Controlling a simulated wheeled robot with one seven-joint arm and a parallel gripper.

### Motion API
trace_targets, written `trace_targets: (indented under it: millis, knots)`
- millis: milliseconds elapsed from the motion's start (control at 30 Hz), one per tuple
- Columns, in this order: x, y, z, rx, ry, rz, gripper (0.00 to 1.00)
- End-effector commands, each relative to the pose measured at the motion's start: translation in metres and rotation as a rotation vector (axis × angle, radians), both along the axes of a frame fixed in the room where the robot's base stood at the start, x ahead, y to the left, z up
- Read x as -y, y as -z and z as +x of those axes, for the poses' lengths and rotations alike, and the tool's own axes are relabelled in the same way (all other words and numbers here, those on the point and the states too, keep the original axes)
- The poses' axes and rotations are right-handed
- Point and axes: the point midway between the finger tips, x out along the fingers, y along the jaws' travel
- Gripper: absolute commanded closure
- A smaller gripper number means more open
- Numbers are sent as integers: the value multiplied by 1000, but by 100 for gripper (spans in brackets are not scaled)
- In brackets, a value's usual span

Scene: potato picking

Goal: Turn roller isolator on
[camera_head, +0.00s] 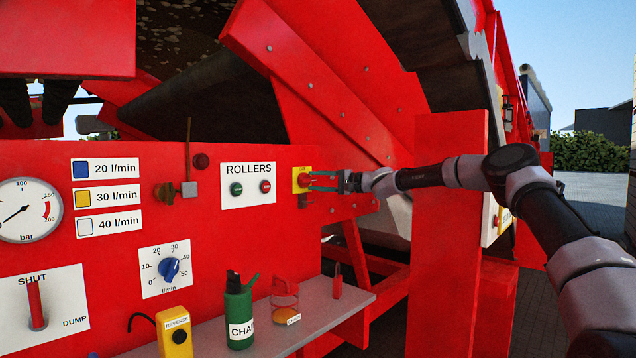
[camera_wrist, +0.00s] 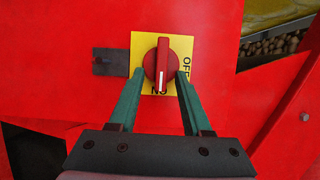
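The roller isolator is a red rotary knob (camera_head: 303,180) on a yellow plate at the right end of the red panel. In the wrist view the knob (camera_wrist: 162,66) has its grip bar vertical, with a white mark at the lower end by the upside-down "ON" lettering. "OFF" is on the plate's right side. My gripper (camera_head: 316,181) reaches in from the right in the head view. In the wrist view my gripper (camera_wrist: 159,77) is open, with one green finger either side of the knob. The fingers stand apart from the central bar; whether they touch the knob's rim is unclear.
The ROLLERS plate (camera_head: 248,192) with green and red buttons is left of the isolator. A red post (camera_head: 450,220) stands near my arm.

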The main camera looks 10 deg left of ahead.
Motion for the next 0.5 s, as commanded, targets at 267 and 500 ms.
trace_targets:
  millis: [267, 500]
  knots:
    - [2, 0, 1, 2, 3, -1, 52]
    - [30, 0, -5, 0, 6, -1, 52]
